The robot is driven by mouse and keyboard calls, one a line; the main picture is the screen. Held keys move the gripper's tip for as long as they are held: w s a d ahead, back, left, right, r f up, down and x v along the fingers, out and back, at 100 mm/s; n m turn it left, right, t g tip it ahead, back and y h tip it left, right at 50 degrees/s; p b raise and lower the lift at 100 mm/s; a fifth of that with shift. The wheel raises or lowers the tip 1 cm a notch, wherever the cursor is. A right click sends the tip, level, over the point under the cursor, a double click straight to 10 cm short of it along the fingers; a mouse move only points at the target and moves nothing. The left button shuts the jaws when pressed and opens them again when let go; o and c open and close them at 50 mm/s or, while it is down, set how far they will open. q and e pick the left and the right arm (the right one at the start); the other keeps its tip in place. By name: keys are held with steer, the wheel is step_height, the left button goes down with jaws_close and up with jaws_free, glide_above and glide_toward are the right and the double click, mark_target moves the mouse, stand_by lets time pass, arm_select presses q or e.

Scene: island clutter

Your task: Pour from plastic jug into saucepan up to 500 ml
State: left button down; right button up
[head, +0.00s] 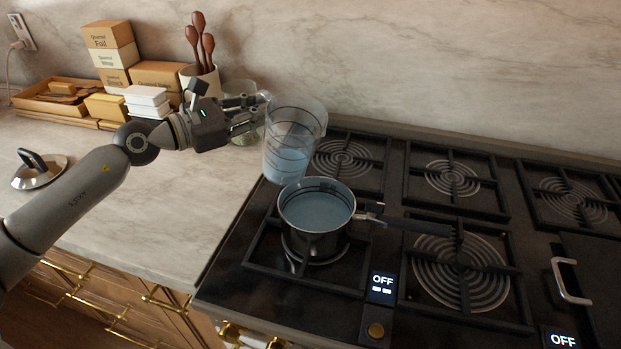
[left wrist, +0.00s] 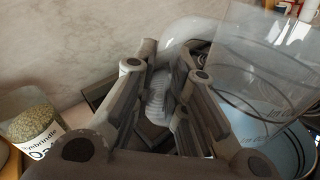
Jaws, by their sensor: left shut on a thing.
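The clear plastic jug (head: 292,137) holds bluish liquid in its lower part and tilts slightly. It is above the stove's left edge, just behind the saucepan. My left gripper (head: 258,112) is shut on the jug's handle at its left side. In the left wrist view, the fingers (left wrist: 160,95) close around the handle and the jug (left wrist: 262,75) is on the right. The metal saucepan (head: 316,232) sits on the front left burner with bluish liquid inside and its handle pointing right. No stream between jug and saucepan can be made out. My right gripper is not in view.
A lid (head: 40,170) lies on the left counter. Boxes (head: 108,45), a utensil crock (head: 200,78) and a jar of oats (left wrist: 32,122) stand behind my left arm. The other burners (head: 460,270) are empty. Two displays read OFF.

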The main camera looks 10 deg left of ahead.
arm_select(q)
steer(key=shift+r, duration=0.2)
steer(key=shift+a+r+m+p, duration=0.1)
steer(key=shift+r+m+p, duration=0.25)
steer(key=shift+r+m, duration=0.3)
steer(key=shift+r+m, duration=0.45)
steer(key=shift+m, duration=0.1)
steer(key=shift+m+y, duration=0.3)
